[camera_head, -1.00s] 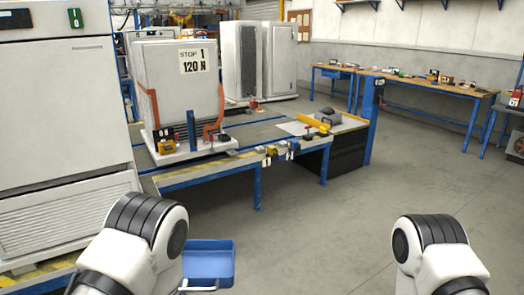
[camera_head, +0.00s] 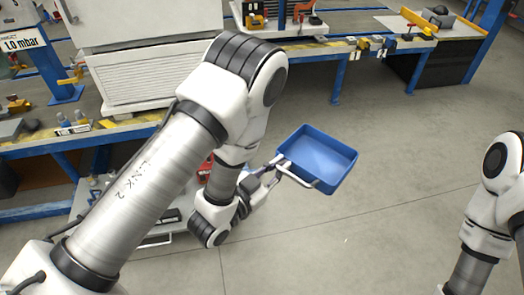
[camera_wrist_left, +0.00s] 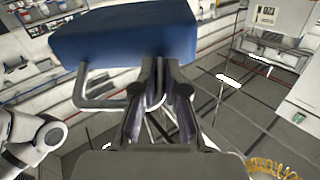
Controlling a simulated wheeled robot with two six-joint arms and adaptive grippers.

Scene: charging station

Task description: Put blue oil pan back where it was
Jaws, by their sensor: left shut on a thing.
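The blue oil pan (camera_head: 318,160) is a shallow rectangular tray with a metal bar handle, held in the air over the grey floor, its open side up. My left gripper (camera_head: 276,164) is shut on the pan's handle at the pan's near left side. In the left wrist view the pan (camera_wrist_left: 125,38) fills the upper left, and the left gripper's fingers (camera_wrist_left: 160,85) close at the handle by its edge. My right arm shows at the right edge of the head view, but its gripper is out of frame.
A low grey cart or shelf with a handle (camera_head: 152,243) and several small items is partly hidden behind my left arm. Blue-framed workbenches (camera_head: 325,50) with tools stand behind, and a white cabinet (camera_head: 140,75) stands back left. The floor (camera_head: 400,190) around the pan is clear.

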